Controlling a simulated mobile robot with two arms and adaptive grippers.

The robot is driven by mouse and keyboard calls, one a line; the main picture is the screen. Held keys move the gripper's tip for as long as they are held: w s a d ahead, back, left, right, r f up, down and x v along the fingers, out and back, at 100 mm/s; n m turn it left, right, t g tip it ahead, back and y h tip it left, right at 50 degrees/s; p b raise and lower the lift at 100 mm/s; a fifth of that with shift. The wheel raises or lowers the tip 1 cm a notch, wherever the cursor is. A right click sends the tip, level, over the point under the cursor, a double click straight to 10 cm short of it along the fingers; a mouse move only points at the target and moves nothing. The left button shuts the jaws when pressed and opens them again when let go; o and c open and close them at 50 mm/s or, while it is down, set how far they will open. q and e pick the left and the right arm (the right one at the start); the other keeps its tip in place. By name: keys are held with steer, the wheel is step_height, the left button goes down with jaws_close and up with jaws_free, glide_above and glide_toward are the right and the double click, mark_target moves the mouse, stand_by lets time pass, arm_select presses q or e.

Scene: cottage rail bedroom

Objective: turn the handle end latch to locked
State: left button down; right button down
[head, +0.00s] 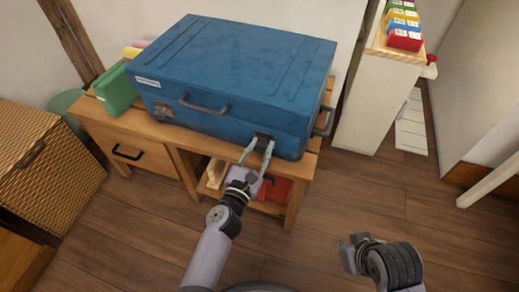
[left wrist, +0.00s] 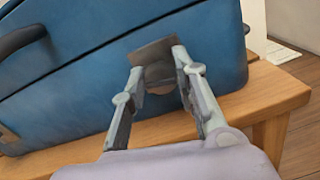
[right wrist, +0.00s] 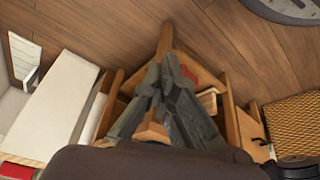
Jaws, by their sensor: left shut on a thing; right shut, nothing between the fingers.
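A blue trunk (head: 230,72) lies closed on a wooden bench. Its front has a dark carry handle (head: 205,104), a metal latch (head: 163,112) at the left and another latch (head: 264,137) at the right, by the end with the side handle (head: 325,121). My left gripper (head: 261,146) is at this right latch. In the left wrist view its fingers (left wrist: 160,68) straddle the latch's brown plate and rounded lower part (left wrist: 158,86) and are shut on it. The fingers partly hide it; I cannot tell its turned position. My right gripper (head: 352,248) is shut and empty, low above the floor.
The wooden bench (head: 180,135) has a drawer and a shelf with a red box (head: 274,189). A green box (head: 116,92) stands left of the trunk, a wicker chest (head: 35,150) further left. A white cabinet (head: 375,95) stands right. The floor at the right front is clear.

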arm_select(q)
steer(key=m, duration=0.3)
steer(key=shift+f+b, duration=0.1)
steer(key=shift+b, duration=0.2)
steer(key=m, duration=0.2)
steer(key=shift+d+m, duration=0.1)
steer(key=shift+m, duration=0.9)
arm_select(e)
steer(key=w+a+r+t, duration=0.1)
steer(key=w+t, duration=0.1)
steer(key=w, duration=0.2)
arm_select(q)
steer(key=shift+m, duration=0.8)
steer(key=m+p, duration=0.1)
steer(key=m, duration=0.3)
steer(key=shift+m+p, duration=0.7)
steer(key=shift+m, duration=1.1)
arm_select(e)
steer(key=shift+s+d+g, duration=0.2)
steer(key=shift+s+g, duration=0.25)
steer(key=shift+s, duration=0.45)
steer(key=shift+s+d+g, duration=0.25)
steer(key=shift+s+g, duration=0.15)
steer(key=shift+s, duration=0.45)
steer(key=shift+s+d+g, duration=0.2)
steer(key=shift+s+g, duration=0.25)
steer(key=shift+s, duration=0.45)
arm_select(q)
steer(key=shift+f, duration=0.1)
